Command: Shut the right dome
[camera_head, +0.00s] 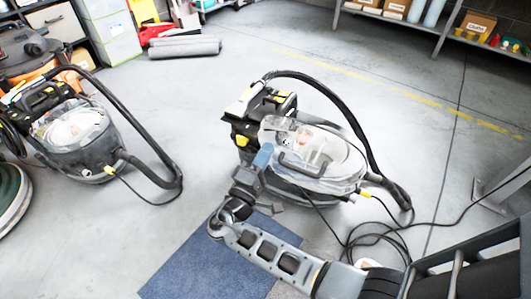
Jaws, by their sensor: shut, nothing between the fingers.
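The right dome (332,152) is a clear cover on the grey-and-black floor-cleaning machine at the middle. It lies low over the machine's tank. I cannot tell whether its rim is fully seated. A dark handle (298,163) shows on its near side. My arm reaches up from the bottom right, and my gripper (264,156) is at the dome's near left side. It is shut with nothing held. It overlaps the dome's edge in the picture; whether it touches is unclear. The left machine's clear dome (70,127) is at the far left.
A black hose (352,122) arches behind the right machine, and a cable (385,236) lies coiled to its right. A blue mat (205,268) is under my arm. Shelving (455,35) stands at the back right. Grey floor between the machines is mostly clear.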

